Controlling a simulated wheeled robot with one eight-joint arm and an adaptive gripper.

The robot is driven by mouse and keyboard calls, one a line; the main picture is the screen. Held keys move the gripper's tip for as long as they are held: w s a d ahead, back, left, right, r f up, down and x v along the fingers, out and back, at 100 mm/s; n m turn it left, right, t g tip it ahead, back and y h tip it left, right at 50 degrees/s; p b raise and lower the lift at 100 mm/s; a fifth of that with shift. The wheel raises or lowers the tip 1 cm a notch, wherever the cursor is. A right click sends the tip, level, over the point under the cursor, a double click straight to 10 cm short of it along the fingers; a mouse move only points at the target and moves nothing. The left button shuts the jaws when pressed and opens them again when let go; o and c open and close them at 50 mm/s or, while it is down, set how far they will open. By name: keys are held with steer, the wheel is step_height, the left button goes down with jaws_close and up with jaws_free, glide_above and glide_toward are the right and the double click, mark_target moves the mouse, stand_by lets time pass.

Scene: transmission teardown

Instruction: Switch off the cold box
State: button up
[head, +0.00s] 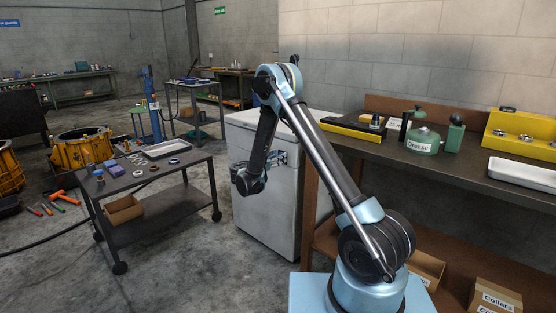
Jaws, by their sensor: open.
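The cold box is a white chest (257,205) on the floor between the dark cart and the long bench. Its pale lid shows behind my arm, which covers part of its top and front. No switch can be made out on it. My arm bends over in front of the box, with its wrist low at the box's left side.
A dark wheeled cart (155,195) with a tray and loose parts stands left of the box. The long bench (450,170) at right holds a green grease pot (422,141), a yellow rack and a white tray (522,173). Tools lie on the floor at far left.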

steer(key=shift+w+d, duration=0.3)
steer(key=shift+w, duration=0.05)
steer(key=c, duration=1)
steer(key=shift+c, duration=0.2)
steer(key=shift+f, duration=0.1)
steer(key=shift+s+a+f+t+h, duration=0.1)
steer(key=shift+f+t+h, duration=0.15)
steer(key=shift+t+h, duration=0.5)
steer(key=shift+s+a+f+t+h, duration=0.1)
steer(key=shift+f+t+h, duration=0.15)
steer(key=shift+t+h, duration=0.45)
steer(key=o, duration=1)
